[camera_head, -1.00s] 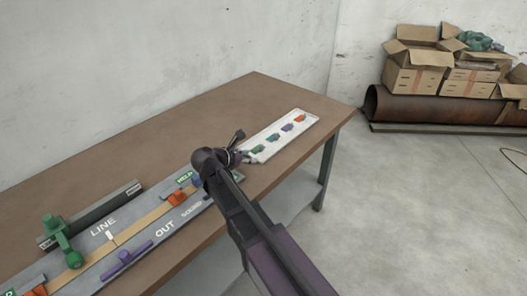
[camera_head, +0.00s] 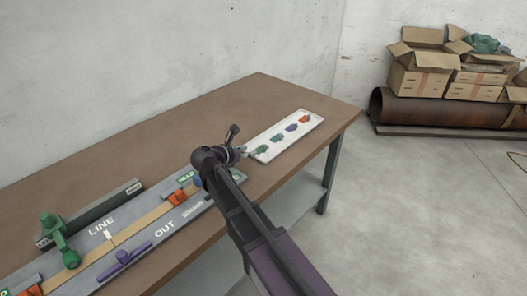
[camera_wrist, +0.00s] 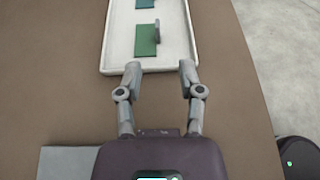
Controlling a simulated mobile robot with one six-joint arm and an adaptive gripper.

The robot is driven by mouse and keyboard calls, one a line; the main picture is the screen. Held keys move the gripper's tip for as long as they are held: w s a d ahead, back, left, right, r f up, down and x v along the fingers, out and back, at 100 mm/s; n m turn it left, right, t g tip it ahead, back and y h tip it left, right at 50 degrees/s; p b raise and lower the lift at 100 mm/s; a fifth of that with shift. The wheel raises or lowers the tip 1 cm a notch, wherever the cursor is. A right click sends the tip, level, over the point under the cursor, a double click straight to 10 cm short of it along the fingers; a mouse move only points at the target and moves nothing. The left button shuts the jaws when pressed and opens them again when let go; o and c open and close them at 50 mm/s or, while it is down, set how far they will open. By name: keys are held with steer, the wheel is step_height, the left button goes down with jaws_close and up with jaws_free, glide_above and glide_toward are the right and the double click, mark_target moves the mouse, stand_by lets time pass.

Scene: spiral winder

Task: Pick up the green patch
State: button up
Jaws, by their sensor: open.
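The green patch (camera_wrist: 146,41) lies flat near the close end of a white tray, with a grey upright tab at its right edge. It also shows in the head view (camera_head: 261,150), at the tray's near-left end. A second, more teal patch (camera_wrist: 145,4) lies just beyond it and is cut off by the wrist frame. My gripper (camera_wrist: 160,67) is open and empty. Its fingertips are over the tray's near rim, just short of the green patch and apart from it. In the head view my gripper (camera_head: 243,153) is at the tray's left end.
The white tray (camera_head: 316,116) also holds a purple patch (camera_head: 291,128) and an orange patch (camera_head: 304,119). It lies on a brown table (camera_head: 255,95) near its right corner. A grey LINE/OUT panel (camera_head: 130,236) with coloured parts lies to the left. The table behind is clear.

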mark_target(264, 146)
steer(key=shift+b+x, duration=0.85)
steer(key=shift+x, duration=1.9)
steer(key=shift+b+x, duration=0.7)
steer(key=shift+x, duration=1.25)
steer(key=shift+w+d+f, duration=0.1)
steer(key=shift+w+d, duration=0.25)
steer(key=shift+w, duration=0.3)
jaws_close()
